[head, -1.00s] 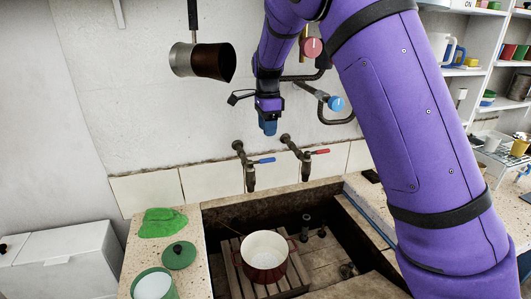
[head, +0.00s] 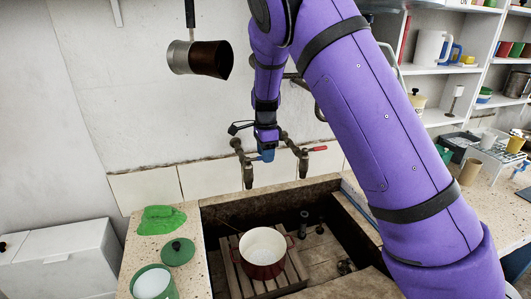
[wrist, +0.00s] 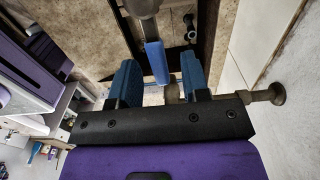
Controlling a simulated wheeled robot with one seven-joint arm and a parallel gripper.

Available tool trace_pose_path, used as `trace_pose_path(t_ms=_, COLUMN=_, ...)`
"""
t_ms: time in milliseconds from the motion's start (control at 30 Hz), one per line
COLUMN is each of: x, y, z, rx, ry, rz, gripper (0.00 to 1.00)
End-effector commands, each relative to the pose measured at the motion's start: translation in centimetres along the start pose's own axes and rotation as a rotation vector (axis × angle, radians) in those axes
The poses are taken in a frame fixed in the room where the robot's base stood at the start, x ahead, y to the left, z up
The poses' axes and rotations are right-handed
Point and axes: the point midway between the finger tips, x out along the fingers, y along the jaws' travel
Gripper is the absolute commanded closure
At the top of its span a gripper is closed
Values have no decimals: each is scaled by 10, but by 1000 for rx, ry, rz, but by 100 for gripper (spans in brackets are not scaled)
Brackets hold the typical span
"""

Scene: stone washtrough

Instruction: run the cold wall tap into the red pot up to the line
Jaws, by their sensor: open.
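The red pot (head: 263,270) stands upright on a slatted wooden rack (head: 238,281) in the stone trough (head: 222,213). Its inside is pale; I make out no line or water in it. The tap with the blue lever (head: 248,172) is on the wall above and behind the pot, with no stream visible. My gripper (head: 266,154) is at this lever and hides most of it in the head view. In the wrist view my gripper (wrist: 160,82) has its blue fingers apart, with the blue lever (wrist: 156,62) showing between them; contact cannot be told.
A second tap (head: 303,163) with a red lever is close to the right of my gripper. A green cloth (head: 160,219), green lid (head: 178,252) and green pot (head: 153,283) are on the left ledge. Shelves (head: 480,60) stand right.

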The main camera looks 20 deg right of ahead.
Motion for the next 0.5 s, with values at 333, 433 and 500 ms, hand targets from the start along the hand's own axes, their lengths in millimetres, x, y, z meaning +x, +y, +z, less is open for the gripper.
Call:
trace_pose_path(t_ms=333, x=-1, y=0, z=0, rx=0, ry=0, rz=-1, gripper=100)
trace_pose_path(t_ms=433, x=-1, y=0, z=0, rx=7, ry=0, rz=-2, gripper=100)
trace_pose_path(t_ms=500, x=-1, y=1, z=0, rx=31, ry=0, rz=-3, gripper=100)
